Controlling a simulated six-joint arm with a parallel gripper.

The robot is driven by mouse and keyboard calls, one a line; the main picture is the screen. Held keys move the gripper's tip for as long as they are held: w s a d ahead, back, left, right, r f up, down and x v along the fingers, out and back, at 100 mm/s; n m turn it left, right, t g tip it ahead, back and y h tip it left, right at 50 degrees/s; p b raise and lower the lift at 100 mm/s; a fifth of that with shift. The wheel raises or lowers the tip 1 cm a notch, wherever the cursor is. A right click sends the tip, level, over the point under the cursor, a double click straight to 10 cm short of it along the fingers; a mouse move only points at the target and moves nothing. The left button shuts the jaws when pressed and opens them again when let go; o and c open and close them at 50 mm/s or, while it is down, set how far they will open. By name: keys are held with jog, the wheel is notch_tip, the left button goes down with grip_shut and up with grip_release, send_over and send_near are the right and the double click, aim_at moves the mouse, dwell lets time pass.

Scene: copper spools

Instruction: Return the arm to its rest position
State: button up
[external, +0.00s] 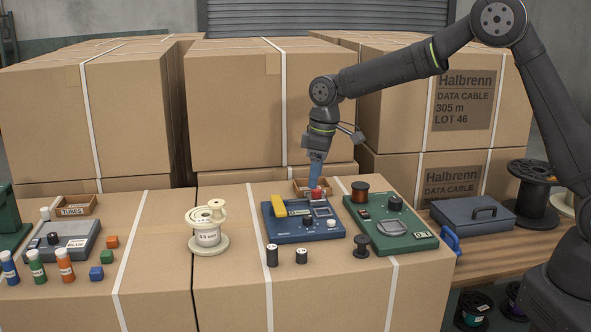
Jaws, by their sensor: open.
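My arm reaches in from the right, and my gripper (316,183) points down over the middle carton. It is open. Its blue fingers are above the back of a blue instrument (284,236) with a yellow block on its left side. A small red thing (316,194) shows right at the fingertips. I cannot tell whether the fingers touch it. The gap between the fingers is too small to see clearly.
A green instrument (405,245) with a copper spool (360,191) is to the right. Cream spools (207,238) stand left, small black spools (272,255) in front. Tall cartons (235,100) rise close behind my gripper.

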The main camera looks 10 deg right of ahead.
aim_at(215, 202)
jog(key=s+d+f, duration=0.1)
jog(key=s+d, duration=0.1)
jog(key=d, duration=0.3)
jog(key=s+d+f, duration=0.2)
jog(key=s+d, duration=0.1)
jog(key=d, duration=0.3)
jog(key=shift+s+f, duration=0.25)
jog(key=shift+s, duration=0.05)
jog(key=w+a+r, duration=0.2)
jog(key=w+a, duration=0.1)
jog(key=a, duration=0.4)
jog(key=w+a+r, duration=0.3)
jog(key=w+a, duration=0.1)
jog(key=a, duration=0.4)
